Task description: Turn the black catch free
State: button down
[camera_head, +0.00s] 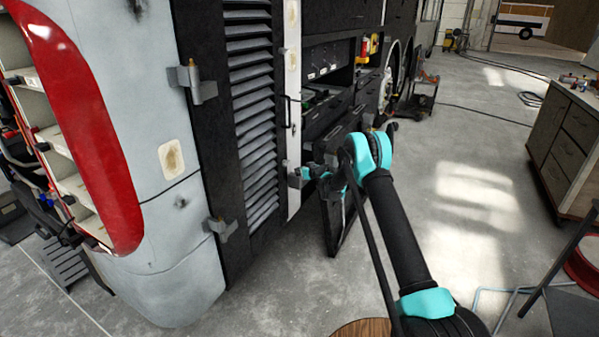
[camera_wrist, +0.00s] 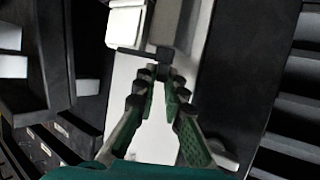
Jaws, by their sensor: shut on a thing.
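The black catch (camera_wrist: 164,55) shows at the fingertips in the wrist view, mounted on a pale panel, with a thin dark arm sticking out to the left. My gripper (camera_wrist: 162,74) has its green-padded fingers closed together on the catch. In the head view my gripper (camera_head: 310,174) reaches the lower part of the narrow pale strip at the edge of the louvred door. The catch is small there and partly hidden by my gripper, so its exact turn cannot be told.
The dark louvred door (camera_head: 252,110) has grey hinges (camera_head: 192,82) on its left. Right of the strip is an open bay (camera_head: 328,75), with a dark panel (camera_head: 342,225) hanging low. A drawer cabinet (camera_head: 565,145) stands far right. The floor between is mostly clear.

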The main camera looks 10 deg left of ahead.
jog(key=shift+m+h, duration=0.3)
jog(key=shift+s+a+m+t+h, duration=0.15)
jog(key=shift+m+t+h, duration=0.35)
jog(key=shift+m+h, duration=0.35)
jog(key=shift+s+a+m+t+h, duration=0.15)
jog(key=shift+m+t+h, duration=0.35)
jog(key=shift+m+h, duration=0.3)
jog(key=shift+w+a+m+t+h, duration=0.1)
jog(key=shift+m+t+h, duration=0.2)
jog(key=shift+m+h, duration=1.45)
jog(key=shift+h, duration=0.4)
jog(key=c, duration=1.6)
grip_release()
jog(key=v, duration=1.2)
jog(key=shift+f, duration=0.1)
jog(key=shift+c, duration=0.2)
